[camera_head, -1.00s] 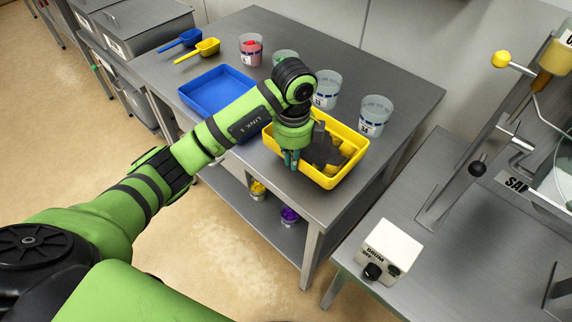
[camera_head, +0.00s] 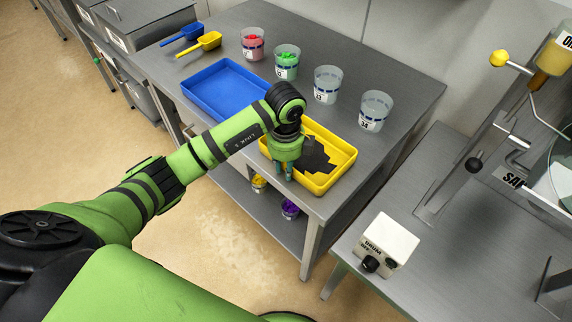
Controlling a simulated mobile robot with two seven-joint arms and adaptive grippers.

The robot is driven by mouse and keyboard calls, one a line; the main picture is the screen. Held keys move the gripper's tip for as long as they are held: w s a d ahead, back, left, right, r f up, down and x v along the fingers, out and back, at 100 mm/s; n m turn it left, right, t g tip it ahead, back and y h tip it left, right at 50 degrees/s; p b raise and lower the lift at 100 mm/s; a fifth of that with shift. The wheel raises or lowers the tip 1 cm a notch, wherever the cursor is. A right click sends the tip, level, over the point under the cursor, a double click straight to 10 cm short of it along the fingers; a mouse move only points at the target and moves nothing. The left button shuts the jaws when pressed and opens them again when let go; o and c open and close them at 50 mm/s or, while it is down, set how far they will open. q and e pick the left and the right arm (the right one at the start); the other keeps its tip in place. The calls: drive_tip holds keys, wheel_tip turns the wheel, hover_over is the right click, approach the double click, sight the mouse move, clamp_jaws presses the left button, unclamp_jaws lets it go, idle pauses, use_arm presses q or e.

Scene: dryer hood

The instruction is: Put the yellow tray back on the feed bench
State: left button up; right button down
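The yellow tray (camera_head: 340,172) is at the front right corner of the grey feed bench (camera_head: 400,85), to the right of the blue tray. It looks level; I cannot tell whether its base touches the bench top. A dark patch that looks like a shadow covers much of its inside. The wrist hides the tray's left end. My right gripper is not in view.
A blue tray (camera_head: 222,87), several labelled cups (camera_head: 327,84), a yellow scoop (camera_head: 199,44) and a blue scoop (camera_head: 184,32) are on the bench. Small containers stand on the shelf below. At right, another table bears a white control box (camera_head: 388,243) and an apparatus.

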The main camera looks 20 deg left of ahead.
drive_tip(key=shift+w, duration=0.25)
